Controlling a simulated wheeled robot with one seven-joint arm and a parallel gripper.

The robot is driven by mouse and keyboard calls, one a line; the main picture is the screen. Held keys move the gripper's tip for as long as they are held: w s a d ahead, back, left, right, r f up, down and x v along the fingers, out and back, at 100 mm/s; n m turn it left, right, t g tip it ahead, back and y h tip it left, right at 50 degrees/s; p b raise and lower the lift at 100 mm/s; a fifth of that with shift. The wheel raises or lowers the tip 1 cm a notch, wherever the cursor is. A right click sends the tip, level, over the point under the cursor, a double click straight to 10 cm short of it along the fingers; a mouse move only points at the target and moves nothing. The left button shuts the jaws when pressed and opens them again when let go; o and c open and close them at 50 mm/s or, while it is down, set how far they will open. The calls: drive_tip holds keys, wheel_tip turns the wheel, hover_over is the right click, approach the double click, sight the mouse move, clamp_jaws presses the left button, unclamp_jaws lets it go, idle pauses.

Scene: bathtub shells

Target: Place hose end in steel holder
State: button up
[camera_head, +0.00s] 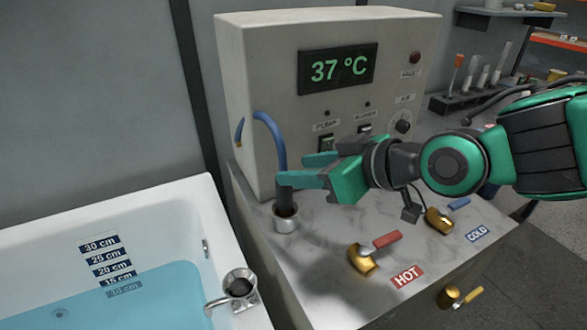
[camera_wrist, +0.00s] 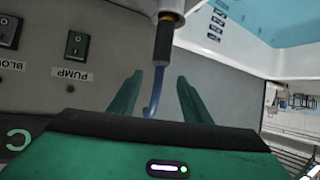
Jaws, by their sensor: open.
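The blue hose (camera_head: 274,135) arches out of the grey cabinet. Its dark end (camera_head: 286,198) points down, standing upright in a steel cup (camera_head: 286,222) on the marble counter. A second steel holder (camera_head: 240,286), with a dark opening and a curved arm, is fixed at the bathtub rim. My gripper (camera_head: 292,178) is open at the hose, just above the cup. In the wrist view, the hose (camera_wrist: 154,98) passes between the open fingers (camera_wrist: 158,80), with the dark end (camera_wrist: 163,42) beyond the fingertips. Whether a finger touches the hose cannot be told.
The grey cabinet (camera_head: 265,60) reading 37 °C stands close behind my gripper. Brass valves with a red handle (camera_head: 387,239) and a blue handle (camera_head: 459,203) are on the counter. The white bathtub (camera_head: 165,215) holds water at left. Open space lies above the tub.

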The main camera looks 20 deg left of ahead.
drive_tip(key=v, duration=0.6)
drive_tip(key=shift+d, duration=0.25)
drive_tip(key=shift+r, duration=0.1)
drive_tip(key=w+d+f+m+t+h, duration=0.1)
drive_tip(key=w+d+f+m+h, duration=0.2)
drive_tip(key=d, duration=0.5)
drive_tip(key=w+d+f+m+t+h, duration=0.1)
drive_tip(key=w+d+f+m, duration=0.15)
drive_tip(key=w+d, duration=0.4)
drive_tip(key=s+d+f+m+h, duration=0.1)
drive_tip(key=d+f+m+h, duration=0.15)
drive_tip(key=d, duration=0.75)
drive_tip(key=s+d+f+m+h, duration=0.1)
drive_tip(key=d+f+m+h, duration=0.15)
drive_tip(key=d, duration=0.85)
drive_tip(key=s+d+f+m+g+h, duration=0.2)
drive_tip(key=s+d+m+g, duration=0.3)
drive_tip(key=s+d+m, duration=0.5)
drive_tip(key=s+d+f, duration=0.1)
drive_tip(key=s+d, duration=0.7)
drive_tip(key=shift+m+g, duration=0.35)
drive_tip(key=shift+g, duration=0.05)
drive_tip(key=shift+d+f, duration=0.1)
